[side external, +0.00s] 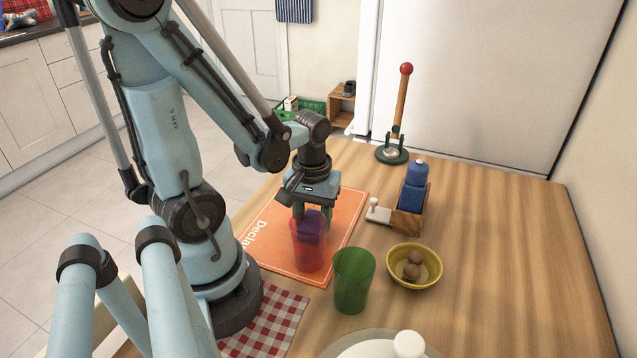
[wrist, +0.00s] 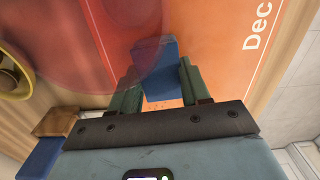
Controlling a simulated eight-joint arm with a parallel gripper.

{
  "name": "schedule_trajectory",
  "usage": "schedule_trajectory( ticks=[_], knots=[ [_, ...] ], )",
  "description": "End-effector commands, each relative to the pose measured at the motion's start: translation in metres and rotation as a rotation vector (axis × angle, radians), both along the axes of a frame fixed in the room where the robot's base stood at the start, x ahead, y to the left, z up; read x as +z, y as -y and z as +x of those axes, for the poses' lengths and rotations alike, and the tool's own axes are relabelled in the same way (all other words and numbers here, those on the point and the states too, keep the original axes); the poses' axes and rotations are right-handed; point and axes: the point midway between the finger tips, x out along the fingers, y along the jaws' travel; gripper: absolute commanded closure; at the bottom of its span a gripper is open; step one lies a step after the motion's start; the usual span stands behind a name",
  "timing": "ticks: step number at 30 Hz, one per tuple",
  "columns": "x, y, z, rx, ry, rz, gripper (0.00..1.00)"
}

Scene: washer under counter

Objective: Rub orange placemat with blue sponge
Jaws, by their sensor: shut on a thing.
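The orange placemat (side external: 345,205) lies flat on the wooden table, with white lettering and a thin white border. My gripper (side external: 312,212) points down over it. The fingers (wrist: 156,86) are shut on the blue sponge (wrist: 156,60), a small block between them in the wrist view. In the side view the sponge (side external: 312,226) looks purple, as a see-through red cup (side external: 308,258) stands in front of it. The cup stands on the placemat's near part and also shows, blurred, in the wrist view (wrist: 105,50). Whether the sponge touches the placemat I cannot tell.
A green cup (side external: 353,285) stands just right of the mat's near corner. A yellow bowl (side external: 430,283) with brown round things and a wooden holder (side external: 409,222) with a blue bottle (side external: 414,185) stand to the right. A red-checked cloth (side external: 270,318) lies in front.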

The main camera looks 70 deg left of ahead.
Motion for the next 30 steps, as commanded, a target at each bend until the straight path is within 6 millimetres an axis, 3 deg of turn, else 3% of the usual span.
schedule_trajectory(
  ticks=[2,18,30],
  knots=[
    [0.021,0.001,-0.003,0.000,0.000,0.000,0.82],
    [0.068,0.000,-0.001,0.000,0.000,0.000,0.82],
    [0.079,0.000,-0.002,0.000,0.000,0.000,0.82]
  ],
)
